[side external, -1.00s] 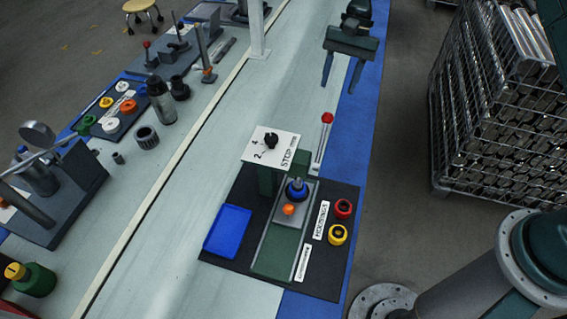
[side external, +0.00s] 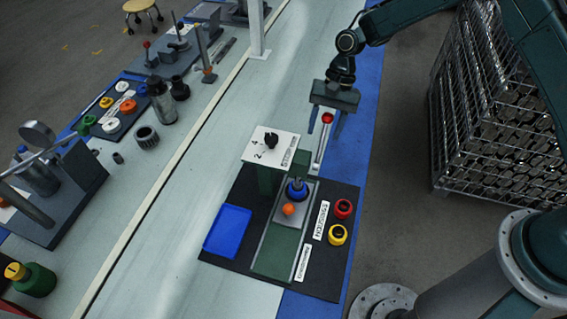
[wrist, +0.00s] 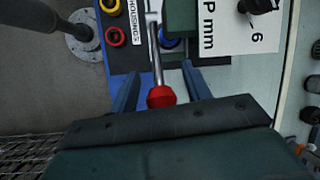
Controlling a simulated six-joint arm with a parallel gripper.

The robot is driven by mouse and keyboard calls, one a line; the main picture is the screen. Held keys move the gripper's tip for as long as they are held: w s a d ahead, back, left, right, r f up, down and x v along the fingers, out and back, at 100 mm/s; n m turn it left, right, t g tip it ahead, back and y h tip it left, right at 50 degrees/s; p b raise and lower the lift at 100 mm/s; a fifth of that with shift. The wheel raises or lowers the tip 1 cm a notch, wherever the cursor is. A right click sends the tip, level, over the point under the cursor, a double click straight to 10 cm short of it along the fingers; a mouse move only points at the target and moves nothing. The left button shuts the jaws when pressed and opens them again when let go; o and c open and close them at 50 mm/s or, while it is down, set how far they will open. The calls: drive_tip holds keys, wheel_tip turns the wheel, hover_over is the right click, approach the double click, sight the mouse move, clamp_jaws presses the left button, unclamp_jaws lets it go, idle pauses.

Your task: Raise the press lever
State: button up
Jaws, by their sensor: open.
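The press lever is a metal rod with a red ball knob (side external: 327,118), beside the green press (side external: 267,178) with its white step-mm plate (side external: 271,145). The knob also shows in the wrist view (wrist: 161,96), with the rod running up the picture from it. My gripper (side external: 325,128) is open. Its two fingers point down, one on each side of the knob in the side view. In the wrist view the knob lies between the fingers, apart from both. Whether the fingertips are level with the knob I cannot tell.
A dark mat (side external: 222,267) under the press holds a blue tray (side external: 228,231), red (side external: 343,209) and yellow (side external: 337,235) rings, and an orange piece (side external: 288,209). A wire cage of metal parts (side external: 492,110) stands at the right. The bench between press and rail is clear.

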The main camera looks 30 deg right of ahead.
drive_tip(key=shift+x, duration=0.75)
clamp_jaws()
